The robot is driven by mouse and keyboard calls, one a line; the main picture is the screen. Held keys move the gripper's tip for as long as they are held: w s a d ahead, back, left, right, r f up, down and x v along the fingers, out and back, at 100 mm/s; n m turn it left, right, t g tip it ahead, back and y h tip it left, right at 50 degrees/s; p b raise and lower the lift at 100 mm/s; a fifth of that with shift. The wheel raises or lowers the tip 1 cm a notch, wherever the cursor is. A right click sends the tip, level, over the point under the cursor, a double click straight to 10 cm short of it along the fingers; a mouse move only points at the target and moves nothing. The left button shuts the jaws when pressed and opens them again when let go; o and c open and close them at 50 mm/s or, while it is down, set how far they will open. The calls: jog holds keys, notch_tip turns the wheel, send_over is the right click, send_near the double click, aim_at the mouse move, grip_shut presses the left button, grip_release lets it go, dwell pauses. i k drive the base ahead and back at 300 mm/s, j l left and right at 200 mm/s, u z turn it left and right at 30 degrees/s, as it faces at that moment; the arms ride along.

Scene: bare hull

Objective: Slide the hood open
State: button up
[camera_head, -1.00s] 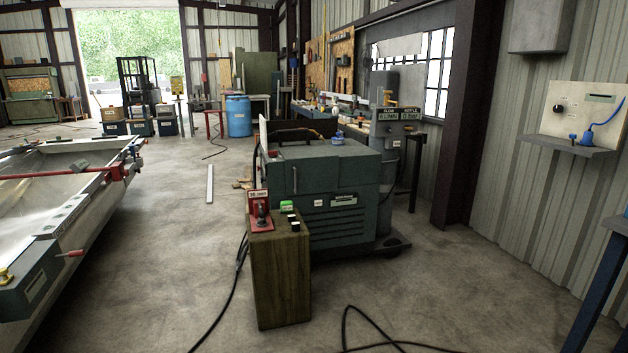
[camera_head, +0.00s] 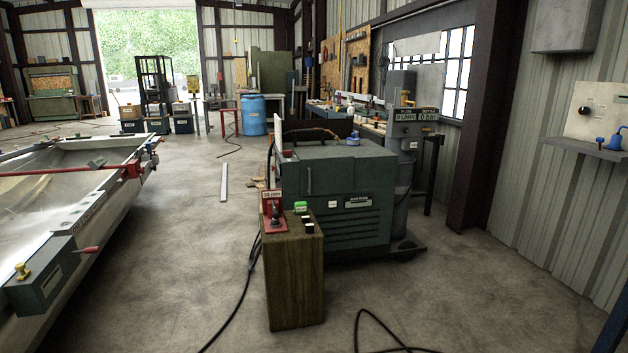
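No part that I can clearly tell as the hood shows in the head view. A dark green machine cabinet (camera_head: 345,215) stands on the floor near the middle, with a flat top, a slotted front and a thin upright handle-like strip (camera_head: 309,178) near its upper left. A wooden box (camera_head: 294,270) stands in front of its left side and hides part of it. On the box are a red fitting with a lever (camera_head: 273,210), a green label and several dark knobs. My gripper is not in view.
An open metal hull (camera_head: 60,210) fills the left side. Black cable (camera_head: 240,300) lies on the floor around the box. A grey cylinder (camera_head: 402,90) stands behind the cabinet. A wall panel with a shelf (camera_head: 586,148) is at the right.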

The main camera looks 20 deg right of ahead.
aim_at(328, 170)
jog(key=i+l, duration=0.2)
jog(key=i, duration=0.7)
jog(key=i+l, duration=0.15)
jog(key=i, duration=0.75)
jog(key=i+l, duration=0.2)
jog(key=i, duration=0.75)
jog(key=i+l+z, duration=0.1)
jog(key=i, duration=0.8)
